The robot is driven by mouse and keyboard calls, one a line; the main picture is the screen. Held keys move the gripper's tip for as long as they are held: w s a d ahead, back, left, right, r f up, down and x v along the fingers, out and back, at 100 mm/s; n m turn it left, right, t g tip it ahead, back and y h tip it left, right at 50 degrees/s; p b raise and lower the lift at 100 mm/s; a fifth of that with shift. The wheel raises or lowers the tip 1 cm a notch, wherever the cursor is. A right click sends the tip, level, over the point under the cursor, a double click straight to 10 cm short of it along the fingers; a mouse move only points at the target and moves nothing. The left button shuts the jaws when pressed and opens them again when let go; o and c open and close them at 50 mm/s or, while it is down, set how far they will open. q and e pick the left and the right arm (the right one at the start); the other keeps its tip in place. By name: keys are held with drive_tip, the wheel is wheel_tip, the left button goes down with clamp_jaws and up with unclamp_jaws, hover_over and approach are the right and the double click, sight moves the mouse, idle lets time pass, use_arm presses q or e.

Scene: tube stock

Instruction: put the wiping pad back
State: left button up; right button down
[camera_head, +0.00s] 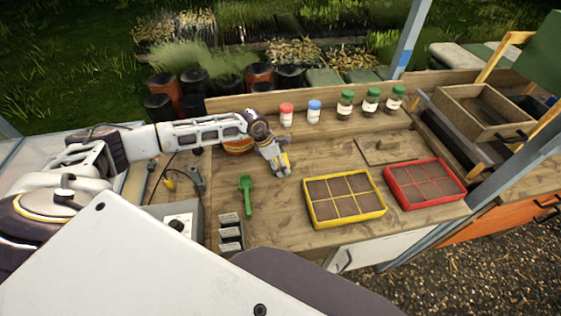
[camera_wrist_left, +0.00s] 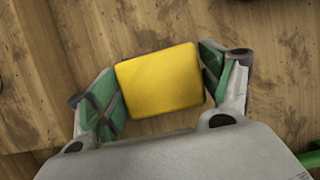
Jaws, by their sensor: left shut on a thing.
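The wiping pad (camera_wrist_left: 160,81) is a yellow block with rounded corners. In the left wrist view it sits between the green-padded fingers of my left gripper (camera_wrist_left: 163,88), which is shut on it from both sides. In the head view my left gripper (camera_head: 281,168) points down over the wooden bench (camera_head: 320,150), left of the yellow seed tray, and a small bit of the yellow pad (camera_head: 285,158) shows at the fingers. I cannot tell whether the pad touches the bench. My right gripper is not in view.
A yellow tray (camera_head: 345,212) and a red tray (camera_head: 405,194) stand to the right. A green scoop (camera_head: 246,195) lies to the left. An orange pot (camera_head: 239,147) is behind the arm. Several jars (camera_head: 346,104) line the back. A thin wooden board (camera_head: 390,148) lies at right.

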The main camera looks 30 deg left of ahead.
use_arm(q)
drive_tip(key=shift+f, duration=0.15)
drive_tip(key=o, duration=1)
drive_tip(key=shift+c, duration=0.2)
drive_tip(key=shift+r, duration=0.2)
drive_tip(key=b+v, duration=0.1)
drive_tip(key=v, duration=1.1)
drive_tip(key=shift+b, duration=0.3)
drive_tip(key=shift+f, duration=0.1)
